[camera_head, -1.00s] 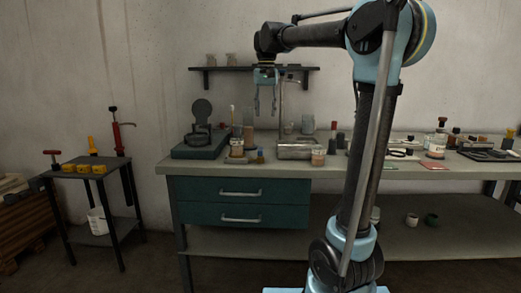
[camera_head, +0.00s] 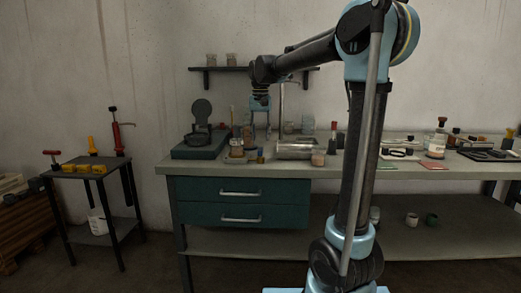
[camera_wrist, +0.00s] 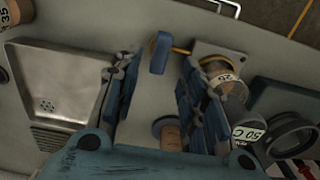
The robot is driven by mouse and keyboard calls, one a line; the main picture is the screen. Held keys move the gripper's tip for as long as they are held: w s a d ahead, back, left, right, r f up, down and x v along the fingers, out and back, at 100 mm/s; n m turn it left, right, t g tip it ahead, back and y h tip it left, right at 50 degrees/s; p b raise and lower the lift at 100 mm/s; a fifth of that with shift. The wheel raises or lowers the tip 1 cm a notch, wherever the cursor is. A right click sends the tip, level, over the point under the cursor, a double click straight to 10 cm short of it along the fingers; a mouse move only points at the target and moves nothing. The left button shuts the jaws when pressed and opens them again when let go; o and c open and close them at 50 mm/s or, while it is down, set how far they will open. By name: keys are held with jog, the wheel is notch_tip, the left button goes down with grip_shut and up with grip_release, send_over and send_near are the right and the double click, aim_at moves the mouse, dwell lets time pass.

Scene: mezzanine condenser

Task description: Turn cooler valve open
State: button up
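A blue paddle-shaped handle (camera_wrist: 160,53) on a thin yellow stem looks like the cooler valve. The stem runs right to a pale block that carries a round labelled part (camera_wrist: 225,78). In the head view a small blue piece (camera_head: 260,155) at the bench's front edge seems to be the same handle. My gripper (camera_head: 260,136) points down above the bench near it. In the wrist view my gripper (camera_wrist: 160,68) has its blue-padded fingers spread wide, with nothing held. The handle shows in the gap near the fingertips; I cannot tell the height between them.
A metal sink-like tray (camera_wrist: 55,85) lies left of the fingers in the wrist view. A metal box (camera_head: 295,149) stands right of the gripper, and a green-based device (camera_head: 201,148) stands left.

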aim_at(261, 149)
jog(key=shift+f, duration=3.1)
jog(key=shift+c, duration=0.5)
grip_shut()
